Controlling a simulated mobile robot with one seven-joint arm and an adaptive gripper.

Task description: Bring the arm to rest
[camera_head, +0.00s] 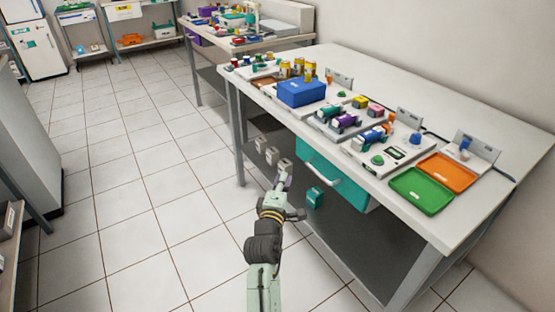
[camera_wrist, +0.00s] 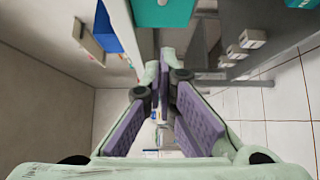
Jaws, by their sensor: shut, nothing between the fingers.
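My arm reaches up from the bottom of the head view, with my gripper (camera_head: 284,180) in front of the white workbench (camera_head: 460,120), near its teal drawer (camera_head: 335,180). In the wrist view my gripper's (camera_wrist: 164,72) purple-padded fingers converge at their tips, shut with nothing between them. The gripper appears apart from the bench and touches nothing that I can see. In the wrist view a teal front (camera_wrist: 162,12) shows above the fingertips.
The bench top holds a blue box (camera_head: 302,92), a green tray (camera_head: 421,190), an orange tray (camera_head: 447,172) and several small parts. Grey-white boxes (camera_head: 272,156) sit beside the gripper under the bench. Tiled floor (camera_head: 130,200) to the left is clear.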

